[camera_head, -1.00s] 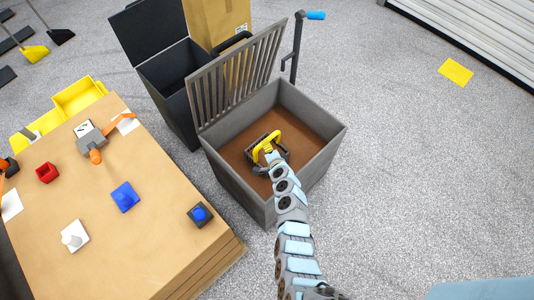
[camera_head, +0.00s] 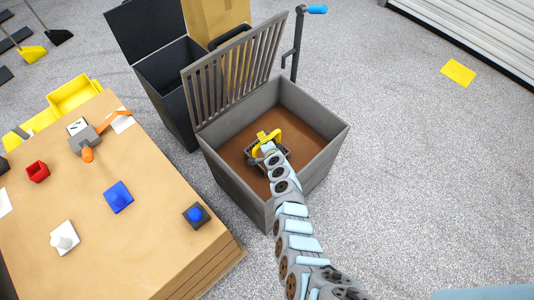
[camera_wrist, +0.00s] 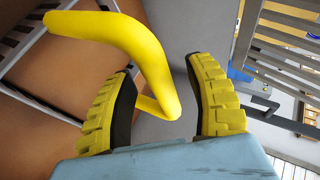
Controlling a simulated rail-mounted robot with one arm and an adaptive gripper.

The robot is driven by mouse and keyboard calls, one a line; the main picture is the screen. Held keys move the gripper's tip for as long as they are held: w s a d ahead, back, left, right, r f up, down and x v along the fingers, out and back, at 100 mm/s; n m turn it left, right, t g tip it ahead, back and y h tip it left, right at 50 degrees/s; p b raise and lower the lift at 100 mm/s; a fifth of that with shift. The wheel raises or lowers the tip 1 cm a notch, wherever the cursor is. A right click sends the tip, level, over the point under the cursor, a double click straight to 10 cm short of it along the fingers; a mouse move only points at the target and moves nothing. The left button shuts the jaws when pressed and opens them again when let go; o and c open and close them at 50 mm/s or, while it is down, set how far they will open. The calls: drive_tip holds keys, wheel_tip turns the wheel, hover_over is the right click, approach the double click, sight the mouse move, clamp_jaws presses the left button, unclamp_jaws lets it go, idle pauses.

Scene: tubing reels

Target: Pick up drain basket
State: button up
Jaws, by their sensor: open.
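The drain basket (camera_wrist: 28,30) is a grey slatted basket with a thick yellow bar handle (camera_wrist: 140,45). In the head view the basket (camera_head: 252,156) sits inside the grey open box (camera_head: 222,178), on its brown floor. My gripper (camera_wrist: 165,100) is open, and the yellow handle passes between its two yellow ribbed fingers in the wrist view. I cannot tell whether a finger touches the handle. In the head view my arm hides part of the basket and my gripper.
The box's slatted lid (camera_head: 238,75) stands raised at the back left. A crank post with a blue handle (camera_head: 317,9) stands behind the box. A black bin (camera_head: 165,75) and a workbench (camera_head: 130,240) lie to the left. The floor at right is mostly clear.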

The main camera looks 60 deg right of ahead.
clamp_jaws()
idle(0.5)
